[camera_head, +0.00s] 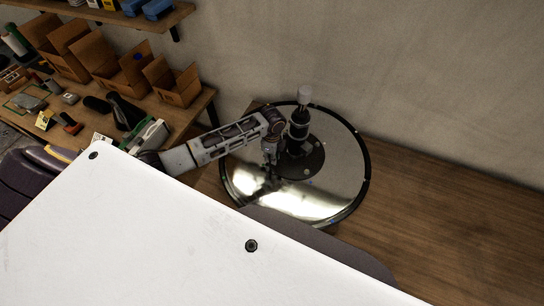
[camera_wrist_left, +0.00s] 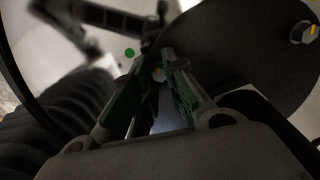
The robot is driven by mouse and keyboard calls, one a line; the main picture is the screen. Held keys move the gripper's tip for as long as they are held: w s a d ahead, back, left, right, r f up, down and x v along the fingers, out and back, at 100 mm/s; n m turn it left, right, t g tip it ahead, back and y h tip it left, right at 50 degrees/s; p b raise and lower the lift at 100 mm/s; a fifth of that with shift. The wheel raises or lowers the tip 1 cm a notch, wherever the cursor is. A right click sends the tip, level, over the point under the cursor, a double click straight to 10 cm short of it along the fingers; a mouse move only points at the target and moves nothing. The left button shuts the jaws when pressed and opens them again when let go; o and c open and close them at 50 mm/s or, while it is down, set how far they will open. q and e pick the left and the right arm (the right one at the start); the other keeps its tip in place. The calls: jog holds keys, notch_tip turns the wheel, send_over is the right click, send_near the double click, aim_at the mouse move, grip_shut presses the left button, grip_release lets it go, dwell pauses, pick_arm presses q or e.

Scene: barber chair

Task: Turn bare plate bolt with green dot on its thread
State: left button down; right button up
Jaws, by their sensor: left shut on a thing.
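The round chrome base disc (camera_head: 340,170) has a dark central plate (camera_head: 315,160) with a black column (camera_head: 299,125) on it. My left gripper (camera_head: 268,164) reaches down at the left edge of this plate. In the left wrist view, my left gripper (camera_wrist_left: 153,62) has its green-padded fingers close around a small bolt (camera_wrist_left: 158,74), mostly hidden between them. A green dot (camera_wrist_left: 130,52) shows just left of the fingertips; I cannot tell how it sits on the thread. Another bolt (camera_wrist_left: 303,32) with a yellow-orange mark stands on the plate at the right. My right gripper is not in view.
A large white panel (camera_head: 170,240) fills the foreground and hides the area below. A workbench (camera_head: 190,115) with cardboard boxes (camera_head: 120,68) and tools stands at the left. A wall (camera_head: 430,90) rises behind; the wooden floor (camera_head: 440,220) at right is clear.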

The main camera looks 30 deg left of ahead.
pick_arm(q)
jog(key=shift+r, duration=0.1)
dwell(0.3)
jog(key=c, duration=1.4)
grip_release()
jog(key=shift+r, duration=5.95)
